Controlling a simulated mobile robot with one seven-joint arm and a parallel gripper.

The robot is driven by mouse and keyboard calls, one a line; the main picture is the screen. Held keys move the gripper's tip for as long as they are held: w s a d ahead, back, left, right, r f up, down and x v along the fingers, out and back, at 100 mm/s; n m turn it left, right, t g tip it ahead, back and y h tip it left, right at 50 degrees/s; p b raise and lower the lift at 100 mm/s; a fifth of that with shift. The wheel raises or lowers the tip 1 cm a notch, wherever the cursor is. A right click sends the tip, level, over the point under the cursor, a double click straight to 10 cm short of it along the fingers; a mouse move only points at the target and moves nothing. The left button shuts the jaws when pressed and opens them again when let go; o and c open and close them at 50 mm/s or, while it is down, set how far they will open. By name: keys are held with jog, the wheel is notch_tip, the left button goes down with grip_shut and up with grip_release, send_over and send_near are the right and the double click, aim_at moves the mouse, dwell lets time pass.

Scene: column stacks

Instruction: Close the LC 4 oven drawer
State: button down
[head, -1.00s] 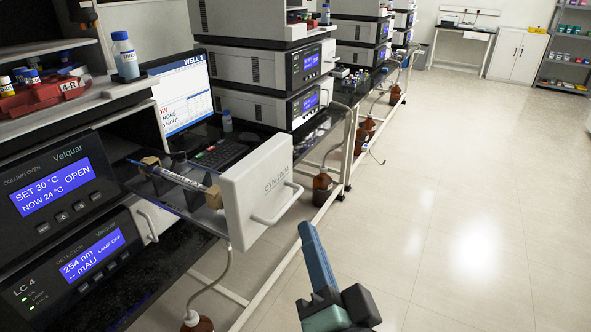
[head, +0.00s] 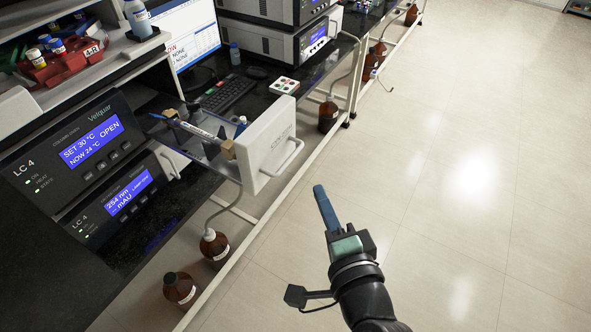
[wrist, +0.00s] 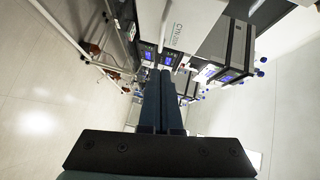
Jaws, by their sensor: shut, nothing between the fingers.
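The LC 4 column oven (head: 85,150) is at the left in the head view; its screen reads SET 30 °C, NOW 24 °C, OPEN. Its drawer (head: 268,148) is pulled out to the right, with a white front panel and a white bar handle (head: 289,158).
A detector (head: 120,200) sits under the oven. A keyboard (head: 228,94) and monitor (head: 193,40) stand behind the drawer. Brown bottles (head: 180,288) stand below the bench beside a white frame rail. The floor (head: 450,190) at the right is clear.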

jog(key=w+a, duration=0.1)
jog(key=w, duration=0.1)
jog(key=w+a+p, duration=0.1)
jog(key=w, duration=0.1)
jog(key=w+a+f, duration=0.1)
jog(key=w, duration=0.1)
jog(key=shift+w+a+f+p, duration=0.25)
jog(key=shift+w+a+p, duration=0.1)
jog(key=shift+a, duration=0.1)
